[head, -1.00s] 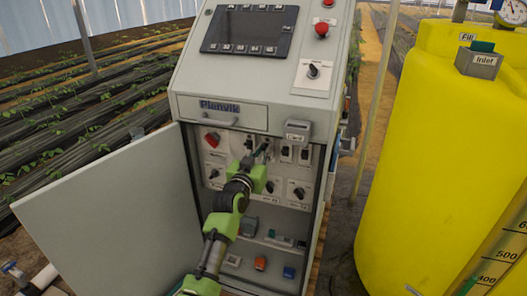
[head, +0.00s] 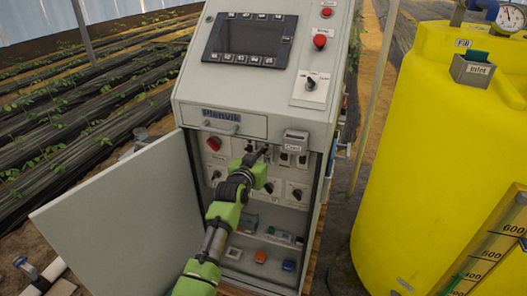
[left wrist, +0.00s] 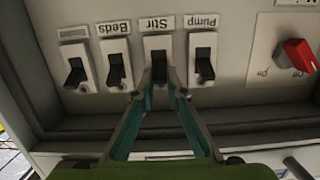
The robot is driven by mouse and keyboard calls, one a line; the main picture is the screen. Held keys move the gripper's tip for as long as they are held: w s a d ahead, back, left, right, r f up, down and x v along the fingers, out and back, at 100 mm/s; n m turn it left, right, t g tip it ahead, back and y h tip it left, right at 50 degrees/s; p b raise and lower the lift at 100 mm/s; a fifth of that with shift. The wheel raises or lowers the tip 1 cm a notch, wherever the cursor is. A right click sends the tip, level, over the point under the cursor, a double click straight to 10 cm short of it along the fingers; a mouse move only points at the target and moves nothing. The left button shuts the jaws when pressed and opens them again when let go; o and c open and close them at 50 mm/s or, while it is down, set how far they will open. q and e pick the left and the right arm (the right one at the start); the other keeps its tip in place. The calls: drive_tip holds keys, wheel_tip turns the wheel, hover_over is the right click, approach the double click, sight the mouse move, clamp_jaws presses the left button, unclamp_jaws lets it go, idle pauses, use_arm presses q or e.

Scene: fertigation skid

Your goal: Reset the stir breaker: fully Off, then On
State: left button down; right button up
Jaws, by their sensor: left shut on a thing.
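The stir breaker (left wrist: 158,52) is a black toggle on a white plate labelled Stir, in a row of similar switches in the left wrist view. My left gripper (left wrist: 160,84) has its two fingers brought together on the stir toggle's lever. The fingertips hide part of the lever, so I cannot tell its position for certain. In the head view my left gripper (head: 257,156) reaches into the open cabinet at the breaker row, and the arm hides part of the panel. My right gripper is in neither view.
The Pump breaker (left wrist: 203,56) and Beds breaker (left wrist: 115,62) stand close on either side. A red rotary knob (left wrist: 298,54) is nearby. The cabinet door (head: 120,215) hangs open at left. A yellow tank (head: 420,170) stands at right.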

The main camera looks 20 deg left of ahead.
use_arm(q)
drive_tip(key=c, duration=2)
unclamp_jaws()
drive_tip(key=shift+c, duration=0.2)
drive_tip(key=s+r, duration=0.2)
drive_tip(key=s, duration=0.9)
drive_tip(key=shift+s+a, duration=0.2)
drive_tip(key=shift+s, duration=0.2)
